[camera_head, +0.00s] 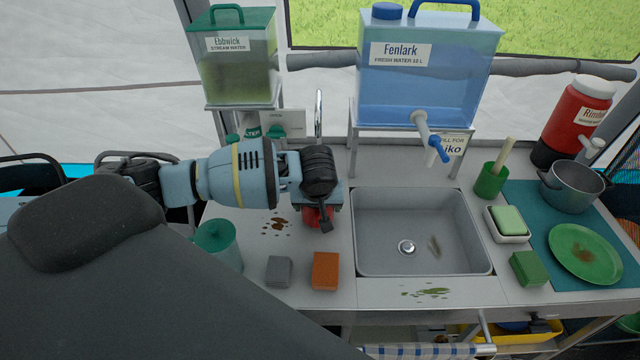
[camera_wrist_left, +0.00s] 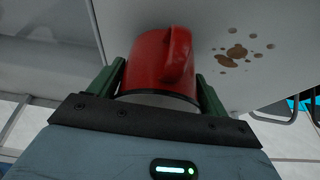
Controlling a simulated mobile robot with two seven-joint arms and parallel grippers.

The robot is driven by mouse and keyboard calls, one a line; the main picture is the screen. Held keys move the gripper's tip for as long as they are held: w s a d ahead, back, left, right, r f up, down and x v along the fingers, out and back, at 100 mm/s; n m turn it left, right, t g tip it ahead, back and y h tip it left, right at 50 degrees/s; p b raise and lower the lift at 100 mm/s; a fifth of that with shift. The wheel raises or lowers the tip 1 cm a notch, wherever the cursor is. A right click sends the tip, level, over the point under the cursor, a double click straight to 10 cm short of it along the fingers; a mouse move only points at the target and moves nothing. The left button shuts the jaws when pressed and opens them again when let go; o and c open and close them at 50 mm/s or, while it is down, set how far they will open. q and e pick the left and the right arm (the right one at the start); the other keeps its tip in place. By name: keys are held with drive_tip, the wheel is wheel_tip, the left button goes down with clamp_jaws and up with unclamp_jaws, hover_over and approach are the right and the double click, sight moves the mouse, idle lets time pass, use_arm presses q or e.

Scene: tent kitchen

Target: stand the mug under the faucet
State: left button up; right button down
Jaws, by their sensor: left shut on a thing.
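My left gripper (camera_head: 318,205) is over the counter left of the sink, its two fingers on either side of a red mug (camera_head: 313,216). In the head view the gripper hides most of the mug. In the left wrist view the mug (camera_wrist_left: 150,62) sits between the green fingers, its handle facing the camera. I cannot tell whether its base touches the counter. A thin chrome faucet (camera_head: 318,108) rises behind the gripper, its lower part hidden. A white spout with a blue tap (camera_head: 435,140) hangs from the blue Fenlark water tank (camera_head: 425,80), over the back of the sink.
The grey sink (camera_head: 375,262) is empty apart from a small stain. A grey block (camera_head: 279,271), an orange block (camera_head: 325,271) and a teal canister (camera_head: 218,240) stand at the counter's front left. A green cup (camera_head: 490,180) and soap dish (camera_head: 507,232) stand right of the sink.

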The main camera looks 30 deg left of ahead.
use_arm(q)
drive_tip(key=w+a, duration=0.1)
drive_tip(key=w, duration=0.1)
drive_tip(key=w+a, duration=0.1)
drive_tip(key=w, duration=0.1)
drive_tip(key=shift+a+r, duration=0.1)
drive_tip(key=shift+a, duration=0.05)
drive_tip(key=w+a, duration=0.1)
drive_tip(key=w+a+b, duration=0.1)
drive_tip(key=w, duration=0.1)
drive_tip(key=shift+s+f, duration=0.1)
drive_tip(key=shift+f, duration=0.45)
use_arm(e)
drive_tip(key=shift+s+a+f, duration=0.3)
drive_tip(key=shift+s+f, duration=0.25)
drive_tip(key=shift+f, duration=0.15)
use_arm(q)
drive_tip(key=shift+f, duration=0.1)
drive_tip(key=o, duration=1)
drive_tip(key=shift+f, duration=0.1)
drive_tip(key=shift+o, duration=0.2)
drive_tip(key=p+v, duration=0.2)
drive_tip(key=v, duration=1)
use_arm(e)
drive_tip(key=w+r, duration=0.2)
drive_tip(key=shift+w+d+r, duration=0.2)
drive_tip(key=shift+d+r, duration=0.1)
drive_tip(key=shift+r, duration=0.05)
use_arm(q)
drive_tip(key=shift+d, duration=0.1)
